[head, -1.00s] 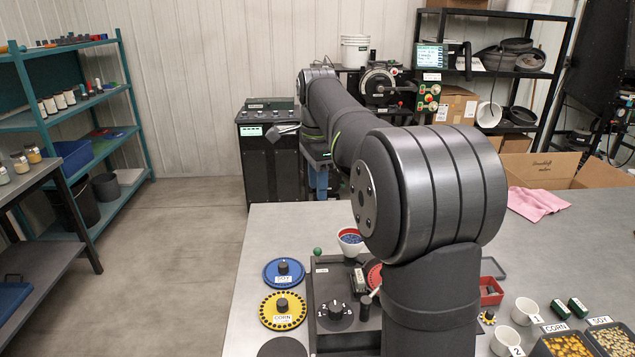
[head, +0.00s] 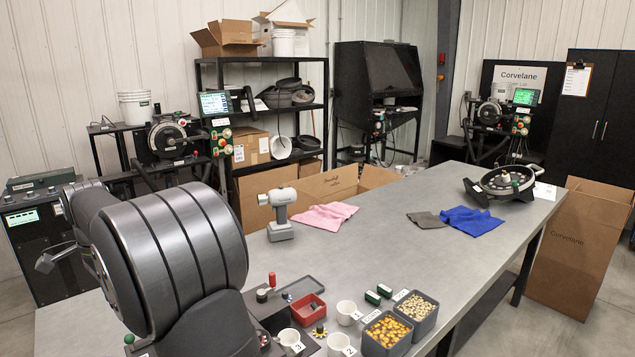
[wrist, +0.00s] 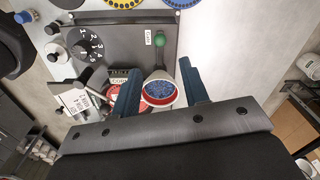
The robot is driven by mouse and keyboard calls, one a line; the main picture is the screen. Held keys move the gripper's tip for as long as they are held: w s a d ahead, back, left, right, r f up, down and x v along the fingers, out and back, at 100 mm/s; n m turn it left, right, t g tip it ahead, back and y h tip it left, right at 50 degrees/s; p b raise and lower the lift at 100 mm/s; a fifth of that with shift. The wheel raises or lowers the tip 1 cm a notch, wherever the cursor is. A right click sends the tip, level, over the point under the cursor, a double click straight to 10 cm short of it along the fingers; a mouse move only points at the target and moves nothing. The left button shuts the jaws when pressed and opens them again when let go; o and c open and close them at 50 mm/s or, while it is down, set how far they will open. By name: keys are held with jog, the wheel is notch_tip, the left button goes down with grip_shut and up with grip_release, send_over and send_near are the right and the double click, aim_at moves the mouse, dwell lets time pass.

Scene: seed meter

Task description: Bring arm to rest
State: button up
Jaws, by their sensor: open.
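My gripper (wrist: 160,68) shows in the wrist view with two dark blue fingers spread apart. A white cup with a red inside (wrist: 161,101) holding blue seed (wrist: 159,92) appears between the fingers; its depth relative to them is unclear. A green knob on a stem (wrist: 159,40) stands beyond the cup, beside a dark panel with a numbered dial (wrist: 88,46). In the head view, my large grey arm links fill the lower left and hide part of the bench equipment. I cannot make out my fingers there.
The bench middle is clear.

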notch_tip(320, 180, down, 10)
jog(key=shift+r, duration=0.1)
jog(key=shift+w+d+r, duration=0.1)
jog(key=shift+w+d, duration=0.2)
jog(key=shift+w, duration=0.05)
